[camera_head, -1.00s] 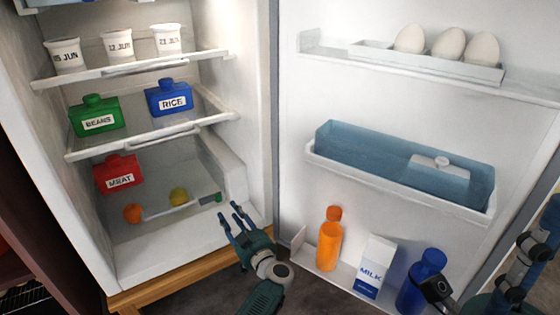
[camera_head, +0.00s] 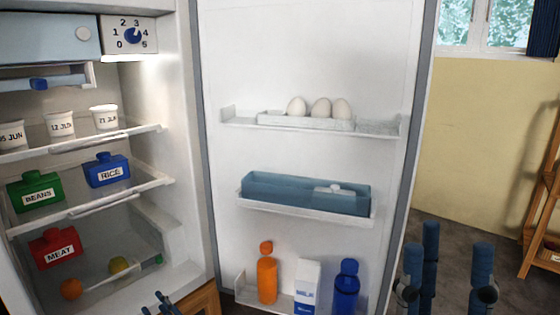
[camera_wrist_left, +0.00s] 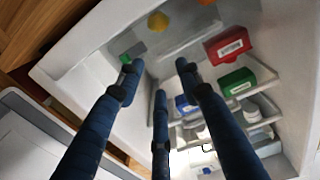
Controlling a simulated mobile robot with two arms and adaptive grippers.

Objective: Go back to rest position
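My left gripper (camera_head: 161,301) shows only its blue fingertips at the bottom edge of the head view, in front of the fridge's lower front edge. In the left wrist view its fingers (camera_wrist_left: 158,74) are spread apart with nothing between them, pointing toward the fridge interior. My right gripper (camera_head: 447,255) stands at the lower right of the head view, its blue fingers pointing up and apart, with nothing held. It is to the right of the open fridge door (camera_head: 300,60). Both arms are mostly out of the picture.
The fridge shelves hold several cups, a green beans box (camera_head: 35,191), a blue rice box (camera_head: 106,170) and a red meat box (camera_head: 55,249). The door holds eggs, an orange bottle (camera_head: 267,279), a milk carton (camera_head: 307,287) and a blue bottle (camera_head: 346,288). A wooden stand (camera_head: 540,230) is far right.

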